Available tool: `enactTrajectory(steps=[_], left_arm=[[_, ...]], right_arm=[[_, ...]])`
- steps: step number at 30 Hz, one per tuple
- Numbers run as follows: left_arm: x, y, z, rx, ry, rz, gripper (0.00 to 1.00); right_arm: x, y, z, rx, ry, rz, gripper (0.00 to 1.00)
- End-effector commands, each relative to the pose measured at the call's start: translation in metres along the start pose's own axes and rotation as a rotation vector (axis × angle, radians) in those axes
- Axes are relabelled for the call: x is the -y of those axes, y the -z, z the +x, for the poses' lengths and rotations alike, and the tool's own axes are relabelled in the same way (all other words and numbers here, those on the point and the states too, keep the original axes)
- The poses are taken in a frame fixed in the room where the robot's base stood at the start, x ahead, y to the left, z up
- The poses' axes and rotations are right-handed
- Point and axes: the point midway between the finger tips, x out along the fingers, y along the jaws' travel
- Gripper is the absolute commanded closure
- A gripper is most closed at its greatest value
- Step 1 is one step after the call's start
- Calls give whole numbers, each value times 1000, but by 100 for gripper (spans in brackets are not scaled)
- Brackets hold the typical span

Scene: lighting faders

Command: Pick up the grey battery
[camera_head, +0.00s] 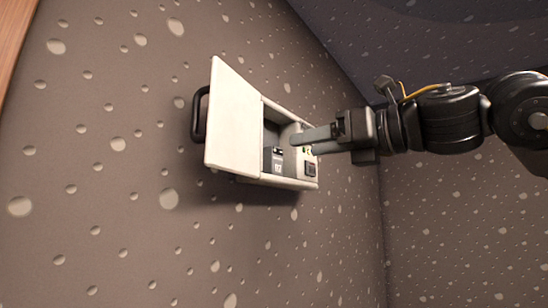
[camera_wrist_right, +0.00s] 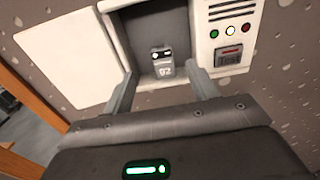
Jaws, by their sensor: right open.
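The grey battery (camera_head: 278,161) stands in the recess of a white wall box (camera_head: 300,184), with a dark top and a number on its front. In the right wrist view the battery (camera_wrist_right: 163,68) is ahead of the fingers, near the middle between them. My right gripper (camera_head: 304,144) is open and empty, in front of the box's right part in the head view. In the right wrist view its fingers (camera_wrist_right: 163,80) are spread to either side of the battery, with no visible contact. My left gripper is not in view.
The box's white door (camera_head: 233,120) stands open on the left, with a black handle (camera_head: 198,114). A panel right of the recess has a vent, small lights (camera_wrist_right: 230,31) and a dark display (camera_wrist_right: 228,56). The speckled wall (camera_head: 110,200) around the box is bare.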

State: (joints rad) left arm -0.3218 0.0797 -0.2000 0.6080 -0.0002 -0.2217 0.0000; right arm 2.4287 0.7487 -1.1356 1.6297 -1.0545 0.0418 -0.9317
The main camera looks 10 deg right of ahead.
Motion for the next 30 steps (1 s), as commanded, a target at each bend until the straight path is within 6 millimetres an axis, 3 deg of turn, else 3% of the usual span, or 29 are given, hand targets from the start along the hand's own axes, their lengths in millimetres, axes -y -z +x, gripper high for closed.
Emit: enactTrajectory(steps=[4, 11, 21, 30], left_arm=[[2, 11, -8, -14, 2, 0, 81], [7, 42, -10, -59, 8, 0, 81], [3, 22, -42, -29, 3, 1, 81], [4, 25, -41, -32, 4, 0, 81]], right_arm=[[0, -2, 18, -1, 1, 1, 42], [1, -2, 23, 1, 4, 1, 42], [1, -5, 67, 1, 4, 1, 42], [2, -2, 72, 3, 6, 1, 42]])
